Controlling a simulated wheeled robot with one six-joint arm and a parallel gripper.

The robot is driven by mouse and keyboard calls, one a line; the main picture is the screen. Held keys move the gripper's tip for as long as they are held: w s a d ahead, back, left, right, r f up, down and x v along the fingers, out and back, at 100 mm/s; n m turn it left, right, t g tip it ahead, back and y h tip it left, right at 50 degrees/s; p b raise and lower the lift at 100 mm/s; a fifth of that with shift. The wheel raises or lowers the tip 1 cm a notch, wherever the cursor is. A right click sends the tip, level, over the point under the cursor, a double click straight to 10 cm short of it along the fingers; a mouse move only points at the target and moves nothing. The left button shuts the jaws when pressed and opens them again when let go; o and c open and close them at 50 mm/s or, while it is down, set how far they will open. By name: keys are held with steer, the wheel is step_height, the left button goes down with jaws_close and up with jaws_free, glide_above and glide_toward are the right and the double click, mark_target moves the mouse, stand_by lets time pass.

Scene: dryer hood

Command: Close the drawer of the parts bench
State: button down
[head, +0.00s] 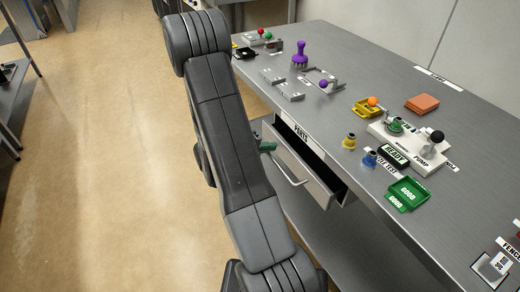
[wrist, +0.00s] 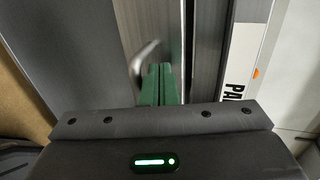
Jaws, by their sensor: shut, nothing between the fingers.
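The drawer (head: 306,171) of the parts bench (head: 340,60) stands partly open, with a dark gap below the bench's PARTS label (head: 300,130). The drawer's bar handle (head: 292,172) sticks out from its front, and it also shows in the wrist view (wrist: 143,62). My gripper (head: 268,146) is at the drawer front, near the handle's far end, mostly hidden behind my arm. In the wrist view its green fingers (wrist: 161,84) are together and empty, right beside the handle. I cannot tell whether they touch the drawer front.
On the bench top are a green tray (head: 407,194), a yellow tray (head: 367,108), a pump fixture (head: 413,142), blue and yellow small parts, and purple-knobbed tools (head: 300,55). The floor (head: 110,150) left of the bench is clear. A dark rack stands at the far left.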

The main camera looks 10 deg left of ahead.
mark_target(279, 142)
steer(key=shift+w+d+f, duration=0.15)
steer(key=shift+w+d, duration=0.05)
steer(key=shift+d, duration=0.1)
steer(key=shift+w+d, duration=0.65)
steer(key=shift+d, duration=0.25)
steer(key=shift+w+d, duration=0.65)
steer(key=shift+d, duration=0.25)
steer(key=shift+p, duration=0.3)
